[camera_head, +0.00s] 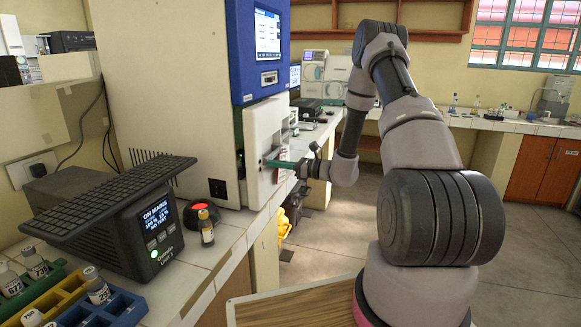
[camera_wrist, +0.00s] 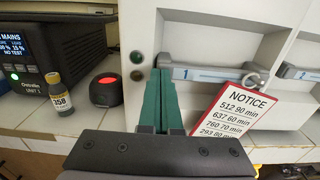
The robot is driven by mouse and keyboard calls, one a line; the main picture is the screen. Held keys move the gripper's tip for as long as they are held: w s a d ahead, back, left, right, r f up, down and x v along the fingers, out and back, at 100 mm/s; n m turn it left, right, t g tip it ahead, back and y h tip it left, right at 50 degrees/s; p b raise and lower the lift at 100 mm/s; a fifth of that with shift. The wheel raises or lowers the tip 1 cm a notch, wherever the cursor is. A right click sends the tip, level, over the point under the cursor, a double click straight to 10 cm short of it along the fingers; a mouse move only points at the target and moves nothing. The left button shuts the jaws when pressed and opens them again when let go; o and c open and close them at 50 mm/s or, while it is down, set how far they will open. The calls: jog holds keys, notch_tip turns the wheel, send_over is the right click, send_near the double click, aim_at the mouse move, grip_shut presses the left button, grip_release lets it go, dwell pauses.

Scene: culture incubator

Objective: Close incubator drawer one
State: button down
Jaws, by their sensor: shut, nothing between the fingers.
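The incubator's drawer one shows in the wrist view as a pale front panel (camera_wrist: 221,42) with a grey handle bar (camera_wrist: 208,73) marked with a blue 1. In the head view the white front of the incubator (camera_head: 262,128) is seen from the side, and I cannot tell how far drawer one stands out. My gripper (camera_wrist: 161,76) has green fingers pressed together, empty, with the tips by the left end of the handle bar. I cannot tell whether they touch it. In the head view my gripper (camera_head: 268,162) reaches left to the white front.
A second handle marked 2 (camera_wrist: 302,74) is at the right. A labelled vial (camera_head: 206,228), a red-topped button (camera_head: 201,212) and a black power unit (camera_head: 150,225) stand on the tiled counter.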

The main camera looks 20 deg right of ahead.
aim_at(261, 161)
jog(key=x, duration=0.4)
jog(key=shift+w+a, duration=0.2)
jog(key=shift+a, duration=0.1)
jog(key=shift+w+a+r, duration=0.1)
jog(key=shift+a, duration=0.1)
jog(key=shift+a+r, duration=0.1)
jog(key=shift+a, duration=0.05)
